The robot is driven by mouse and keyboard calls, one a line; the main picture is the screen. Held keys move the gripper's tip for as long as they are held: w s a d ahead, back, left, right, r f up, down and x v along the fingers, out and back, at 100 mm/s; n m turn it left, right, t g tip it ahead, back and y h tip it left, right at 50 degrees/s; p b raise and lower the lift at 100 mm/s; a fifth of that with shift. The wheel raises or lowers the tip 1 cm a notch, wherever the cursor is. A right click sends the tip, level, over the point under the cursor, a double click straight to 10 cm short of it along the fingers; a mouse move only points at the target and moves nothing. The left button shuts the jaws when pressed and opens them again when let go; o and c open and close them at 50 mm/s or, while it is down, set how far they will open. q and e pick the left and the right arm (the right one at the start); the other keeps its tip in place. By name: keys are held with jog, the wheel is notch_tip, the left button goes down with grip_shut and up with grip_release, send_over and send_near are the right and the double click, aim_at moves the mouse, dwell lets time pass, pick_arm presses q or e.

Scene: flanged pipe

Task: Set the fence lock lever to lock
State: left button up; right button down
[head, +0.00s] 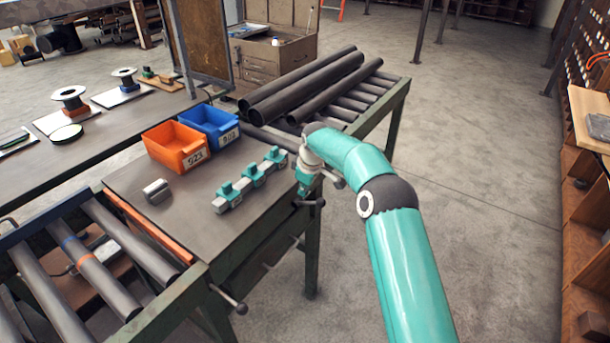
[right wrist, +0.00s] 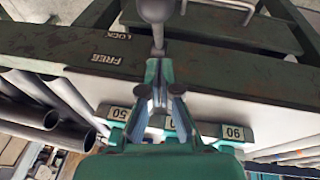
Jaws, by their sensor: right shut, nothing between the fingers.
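The fence lock lever shows in the right wrist view as a grey rod with a round knob (right wrist: 156,9) at the top edge. In the head view a lever with a dark knob (head: 319,202) sticks out at the table's front right edge. The labels LOCK (right wrist: 118,34) and FREE (right wrist: 108,60) are on the dark green frame left of the rod. My right gripper (head: 303,190) is by this lever at the table edge. In the right wrist view its fingers (right wrist: 158,62) are shut and empty, with the tips close to the rod's lower end; contact is unclear. My left gripper is out of view.
Teal stop blocks (head: 252,180) sit along the table near my right arm. An orange bin (head: 174,145) and a blue bin (head: 208,127) stand behind. Dark pipes (head: 305,85) lie on rollers at the back. Another knobbed lever (head: 232,300) is at the front.

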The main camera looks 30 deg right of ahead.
aim_at(309, 203)
jog(key=shift+s+d+f, duration=0.3)
jog(key=shift+s+f, duration=0.05)
jog(key=shift+f, duration=0.25)
jog(key=shift+s+d+f, duration=0.3)
jog(key=shift+f, duration=0.3)
jog(key=shift+a, duration=0.1)
